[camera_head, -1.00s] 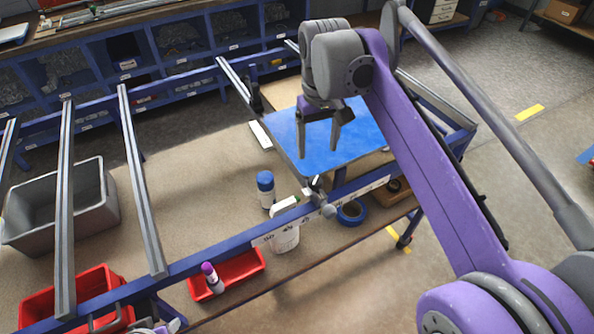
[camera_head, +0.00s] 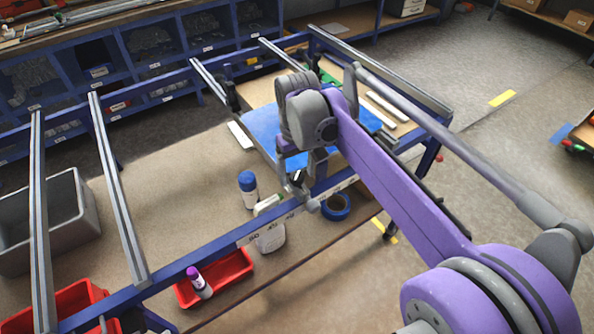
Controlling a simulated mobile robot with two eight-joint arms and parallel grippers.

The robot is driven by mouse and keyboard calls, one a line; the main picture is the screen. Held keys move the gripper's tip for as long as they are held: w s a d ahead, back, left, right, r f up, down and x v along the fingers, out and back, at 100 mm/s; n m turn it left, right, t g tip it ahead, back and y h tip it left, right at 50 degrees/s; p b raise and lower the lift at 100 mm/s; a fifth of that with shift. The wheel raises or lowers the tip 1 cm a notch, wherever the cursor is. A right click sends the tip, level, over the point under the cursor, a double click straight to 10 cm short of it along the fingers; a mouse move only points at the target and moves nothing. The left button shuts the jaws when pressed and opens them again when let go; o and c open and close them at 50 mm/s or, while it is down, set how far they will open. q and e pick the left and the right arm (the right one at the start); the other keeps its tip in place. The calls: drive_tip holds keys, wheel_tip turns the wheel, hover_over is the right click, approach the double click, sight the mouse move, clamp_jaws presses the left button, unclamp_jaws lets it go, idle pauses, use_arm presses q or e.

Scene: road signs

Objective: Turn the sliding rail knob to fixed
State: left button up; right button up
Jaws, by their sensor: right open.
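My right gripper (camera_head: 299,180) points down over the front rail (camera_head: 216,243) of the blue frame, and its fingers are apart. A small dark and grey fitting (camera_head: 297,185) sits on that rail between or just below the fingertips. A grey rounded knob (camera_head: 312,205) shows just below it, on the near side of the rail. I cannot tell whether a finger touches the fitting, nor read the knob's setting. The blue panel (camera_head: 262,124) lies behind, partly hidden by my gripper and arm. My left gripper is not in view.
A blue-capped bottle (camera_head: 248,188), a white container (camera_head: 270,235) and a blue tape roll (camera_head: 336,207) stand near the rail. A red tray (camera_head: 228,282) with a purple-capped bottle (camera_head: 197,279) is at the front. Grey rails (camera_head: 119,190) cross the frame at left.

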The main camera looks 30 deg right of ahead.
clamp_jaws()
idle(0.3)
drive_tip(key=shift+m, duration=0.3)
drive_tip(key=m, duration=0.3)
drive_tip(key=shift+p, duration=0.4)
drive_tip(key=shift+m, duration=1.9)
